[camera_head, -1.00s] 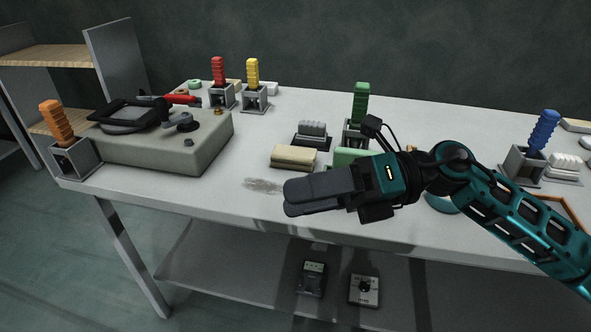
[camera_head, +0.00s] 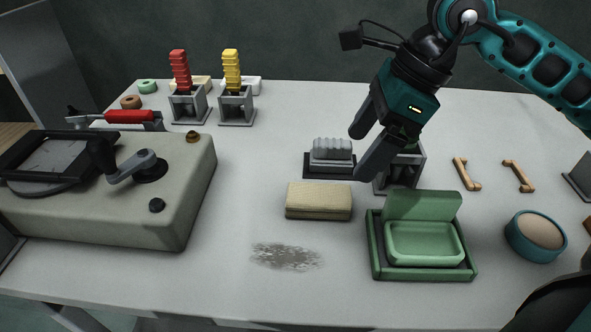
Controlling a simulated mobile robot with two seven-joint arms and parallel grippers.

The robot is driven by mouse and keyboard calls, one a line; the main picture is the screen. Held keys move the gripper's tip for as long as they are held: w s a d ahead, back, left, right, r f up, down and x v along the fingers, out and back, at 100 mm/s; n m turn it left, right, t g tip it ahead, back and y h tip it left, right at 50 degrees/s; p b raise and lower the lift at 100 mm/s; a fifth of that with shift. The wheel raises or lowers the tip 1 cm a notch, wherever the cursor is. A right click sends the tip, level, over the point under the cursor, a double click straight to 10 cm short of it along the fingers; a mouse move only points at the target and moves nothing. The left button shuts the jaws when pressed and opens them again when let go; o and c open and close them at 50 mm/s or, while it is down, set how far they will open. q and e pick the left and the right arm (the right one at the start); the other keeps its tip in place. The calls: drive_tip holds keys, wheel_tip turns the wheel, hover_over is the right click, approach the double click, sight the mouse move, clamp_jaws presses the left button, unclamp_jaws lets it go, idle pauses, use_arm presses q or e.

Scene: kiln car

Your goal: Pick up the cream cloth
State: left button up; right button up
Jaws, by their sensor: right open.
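The cream cloth (camera_head: 319,201) lies folded flat on the white table, right of the grey-beige machine and left of the green box. My right gripper (camera_head: 364,152) comes in from the upper right. Its two fingers are spread apart and empty, pointing down and left. It is above and behind the cloth, a little to its right, and does not touch it. The cloth is fully visible. My left gripper is not in view.
A grey speckled smear (camera_head: 286,257) marks the table in front of the cloth. A brush (camera_head: 331,152) stands behind it. An open green box (camera_head: 422,243) and a round teal bowl (camera_head: 536,236) are to the right. The machine (camera_head: 180,195) stands left.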

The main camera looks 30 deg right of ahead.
drive_tip(key=b, duration=0.1)
hover_over(320, 193)
drive_tip(key=s+d, duration=0.2)
drive_tip(key=f, duration=0.6)
drive_tip(key=shift+w+d, duration=0.2)
drive_tip(key=shift+w, duration=0.05)
drive_tip(key=shift+w+a+b+x, duration=0.15)
drive_tip(key=shift+b+x, duration=0.1)
drive_tip(key=shift+x, duration=1.35)
drive_tip(key=shift+w+a+b+x, duration=0.1)
drive_tip(key=shift+b+x, duration=0.1)
drive_tip(key=shift+x, duration=1.4)
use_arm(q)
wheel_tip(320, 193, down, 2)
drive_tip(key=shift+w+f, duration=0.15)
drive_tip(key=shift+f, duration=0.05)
use_arm(e)
drive_tip(key=shift+r, duration=0.15)
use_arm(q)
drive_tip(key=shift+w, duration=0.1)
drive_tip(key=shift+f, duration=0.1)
use_arm(e)
drive_tip(key=shift+c, duration=0.4)
drive_tip(key=c, duration=1)
